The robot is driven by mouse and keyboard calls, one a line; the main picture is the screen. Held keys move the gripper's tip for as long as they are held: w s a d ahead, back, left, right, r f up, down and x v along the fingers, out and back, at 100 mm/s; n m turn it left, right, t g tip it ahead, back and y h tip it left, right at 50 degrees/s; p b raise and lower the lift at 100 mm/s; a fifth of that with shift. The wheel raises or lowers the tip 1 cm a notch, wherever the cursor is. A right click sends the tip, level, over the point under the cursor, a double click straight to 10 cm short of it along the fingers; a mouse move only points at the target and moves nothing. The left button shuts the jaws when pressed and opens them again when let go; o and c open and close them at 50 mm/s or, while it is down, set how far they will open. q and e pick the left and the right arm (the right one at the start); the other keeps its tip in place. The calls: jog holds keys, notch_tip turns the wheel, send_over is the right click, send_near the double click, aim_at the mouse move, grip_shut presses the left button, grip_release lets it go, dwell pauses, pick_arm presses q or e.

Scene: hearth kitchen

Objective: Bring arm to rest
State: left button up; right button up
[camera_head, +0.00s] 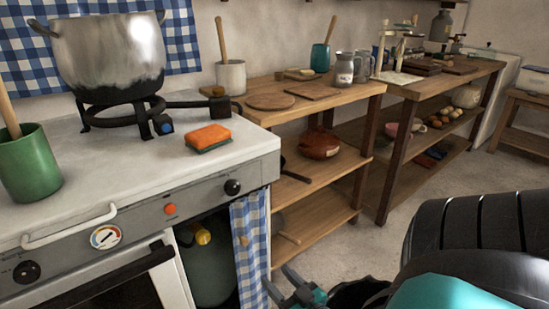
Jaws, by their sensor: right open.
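My right gripper (296,289) shows at the bottom of the head view, low in front of the stove and the wooden shelf unit. Its jaws are open and I see nothing between them. My right arm, black and teal, fills the lower right corner and hides part of the floor. My left gripper and left arm are not in view.
The white stove (105,190) stands at left with a steel pot (108,50) on a burner, a green crock (28,165) and an orange sponge (208,137). A wooden shelf unit (330,180) adjoins it. Open floor (345,245) lies right of it.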

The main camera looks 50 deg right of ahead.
dwell(0.5)
jog(key=a+r+n+g+y, duration=0.1)
jog(key=a+n+g+y, duration=0.5)
jog(key=a, duration=1.7)
pick_arm(q)
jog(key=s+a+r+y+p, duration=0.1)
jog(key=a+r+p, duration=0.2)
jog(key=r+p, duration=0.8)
jog(key=p, duration=0.5)
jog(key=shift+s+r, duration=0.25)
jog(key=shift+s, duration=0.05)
pick_arm(e)
notch_tip(320, 180, up, 12)
jog(key=s+d, duration=0.1)
jog(key=d, duration=0.1)
jog(key=shift+s+m+g, duration=0.3)
